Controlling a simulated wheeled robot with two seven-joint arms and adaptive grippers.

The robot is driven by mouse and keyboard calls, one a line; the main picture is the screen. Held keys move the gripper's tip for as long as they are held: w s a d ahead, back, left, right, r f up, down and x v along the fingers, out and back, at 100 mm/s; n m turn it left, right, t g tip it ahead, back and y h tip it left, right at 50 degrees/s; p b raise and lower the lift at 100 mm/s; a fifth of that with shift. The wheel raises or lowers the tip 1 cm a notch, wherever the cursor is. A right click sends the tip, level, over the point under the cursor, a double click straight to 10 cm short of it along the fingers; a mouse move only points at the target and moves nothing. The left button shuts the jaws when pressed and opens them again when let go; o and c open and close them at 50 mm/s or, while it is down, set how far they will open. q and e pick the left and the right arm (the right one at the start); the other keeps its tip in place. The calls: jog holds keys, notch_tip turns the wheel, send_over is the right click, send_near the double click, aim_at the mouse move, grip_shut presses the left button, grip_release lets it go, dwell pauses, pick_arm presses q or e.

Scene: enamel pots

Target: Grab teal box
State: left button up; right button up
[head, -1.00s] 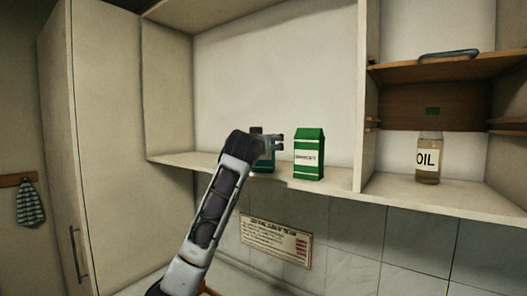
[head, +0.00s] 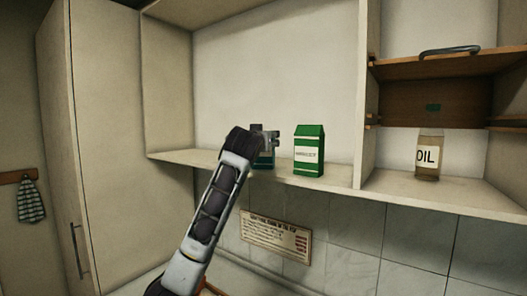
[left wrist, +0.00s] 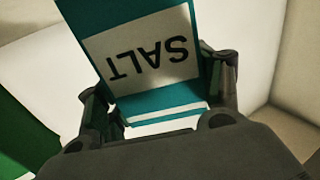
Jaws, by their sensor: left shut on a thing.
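The teal box (head: 264,160) stands on the shelf, mostly hidden behind my left gripper (head: 265,138) in the head view. In the left wrist view the teal box (left wrist: 190,84) shows large, with a pale label reading SALT upside down and white stripes near one end. My left gripper (left wrist: 160,95) has a finger on each side of the box and is shut on it. My right gripper is not in view.
A green carton (head: 309,151) stands on the shelf (head: 335,182) just right of the teal box. A tall cabinet (head: 105,140) is at left.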

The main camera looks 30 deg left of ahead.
pick_arm(q)
jog(key=shift+r, duration=0.3)
jog(key=shift+c, duration=0.3)
notch_tip(320, 180, up, 7)
jog(key=shift+f+b, duration=0.1)
jog(key=shift+b, duration=0.55)
jog(key=shift+r, duration=1.35)
